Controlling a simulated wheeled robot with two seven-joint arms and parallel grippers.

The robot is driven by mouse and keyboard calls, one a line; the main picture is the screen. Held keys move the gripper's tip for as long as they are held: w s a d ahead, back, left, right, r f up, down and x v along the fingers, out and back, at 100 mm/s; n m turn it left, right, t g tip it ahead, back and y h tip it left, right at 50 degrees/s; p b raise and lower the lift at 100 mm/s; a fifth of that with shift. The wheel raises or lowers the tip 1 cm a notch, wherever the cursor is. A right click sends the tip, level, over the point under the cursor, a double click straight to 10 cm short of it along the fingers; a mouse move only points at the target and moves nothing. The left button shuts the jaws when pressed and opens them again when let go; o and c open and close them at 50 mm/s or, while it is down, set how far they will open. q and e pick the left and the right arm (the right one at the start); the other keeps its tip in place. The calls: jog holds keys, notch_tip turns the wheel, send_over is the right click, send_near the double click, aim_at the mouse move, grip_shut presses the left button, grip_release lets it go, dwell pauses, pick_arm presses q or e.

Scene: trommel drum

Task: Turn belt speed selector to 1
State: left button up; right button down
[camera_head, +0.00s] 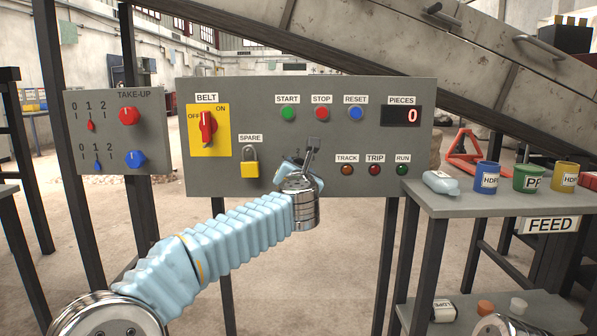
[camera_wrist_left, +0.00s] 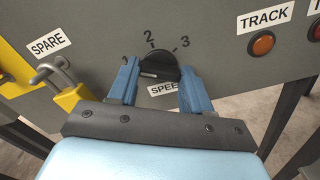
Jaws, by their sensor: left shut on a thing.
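The belt speed selector is a round black knob (camera_wrist_left: 157,66) on the grey panel in the left wrist view. The numbers 2 and 3 show above it, and a partly covered SPEED label (camera_wrist_left: 163,89) is below. In the head view, my left gripper (camera_head: 309,157) is at the panel below START and STOP, hiding the knob. My right gripper is not in view.
The control panel (camera_head: 255,95) carries a red BELT switch (camera_head: 207,128), a yellow SPARE padlock (camera_head: 250,165) left of the gripper, and TRACK, TRIP and RUN lamps to its right. A feed table (camera_head: 450,205) with containers stands at right. A TAKE-UP panel (camera_head: 115,105) is at left.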

pick_arm(q)
jog(key=shift+f, duration=0.15)
jog(key=o, duration=1)
jog(key=shift+o, duration=0.2)
jog(key=s+b, duration=0.2)
jog(key=s, duration=1.1)
jog(key=shift+s, duration=0.4)
